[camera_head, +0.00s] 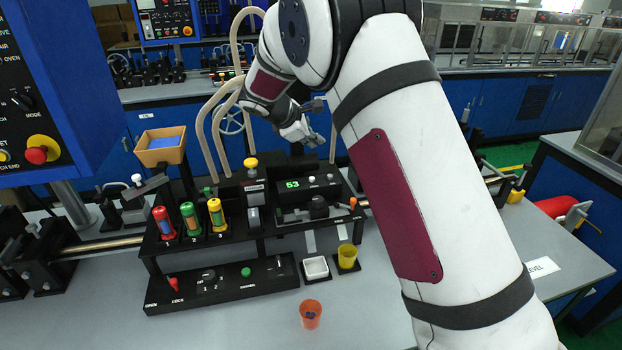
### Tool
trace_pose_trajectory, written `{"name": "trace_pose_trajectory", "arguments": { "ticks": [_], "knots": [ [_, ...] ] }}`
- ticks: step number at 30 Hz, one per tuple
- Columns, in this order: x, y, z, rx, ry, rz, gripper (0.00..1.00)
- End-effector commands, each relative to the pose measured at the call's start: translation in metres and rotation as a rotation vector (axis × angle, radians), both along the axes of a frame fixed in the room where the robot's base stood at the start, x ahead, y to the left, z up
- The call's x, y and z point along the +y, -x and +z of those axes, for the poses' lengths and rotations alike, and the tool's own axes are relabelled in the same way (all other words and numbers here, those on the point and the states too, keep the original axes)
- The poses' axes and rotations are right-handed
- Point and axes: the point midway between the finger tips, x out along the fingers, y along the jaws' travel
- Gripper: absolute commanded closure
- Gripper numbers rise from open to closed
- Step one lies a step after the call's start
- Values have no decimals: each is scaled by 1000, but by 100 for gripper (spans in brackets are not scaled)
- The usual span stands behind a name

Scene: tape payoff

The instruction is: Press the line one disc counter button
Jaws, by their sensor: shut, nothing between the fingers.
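The disc counter (318,194) is a black unit with a green display reading 53, on the raised black rack in the middle of the head view. Small light knobs or buttons (312,180) sit just right of the display. I cannot read their labels or tell which belongs to line one. My gripper (312,137) is shut and empty, above and behind the counter in the picture. It appears apart from the counter, though the exact gap is hard to judge. My arm comes in from the right and covers part of the bench behind the counter.
Red, green and yellow canisters (190,218) stand left of the counter. A yellow-topped knob (250,163) rises beside it. Below are a control panel (220,283), a white tray (315,268), a yellow cup (347,256) and an orange cup (310,314). Beige hoses (207,130) stand near my gripper.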

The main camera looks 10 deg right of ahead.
Motion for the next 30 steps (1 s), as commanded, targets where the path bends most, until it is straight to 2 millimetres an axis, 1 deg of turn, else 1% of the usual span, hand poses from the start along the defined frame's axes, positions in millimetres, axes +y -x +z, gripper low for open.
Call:
{"name": "trace_pose_trajectory", "arguments": {
  "ticks": [5,18,24,30],
  "knots": [
    [0,0,-15,5,3,0,100],
    [0,0,-71,3,1,2,100],
    [0,0,-84,1,1,0,100],
    [0,0,-87,1,1,-1,100]
  ]
}}
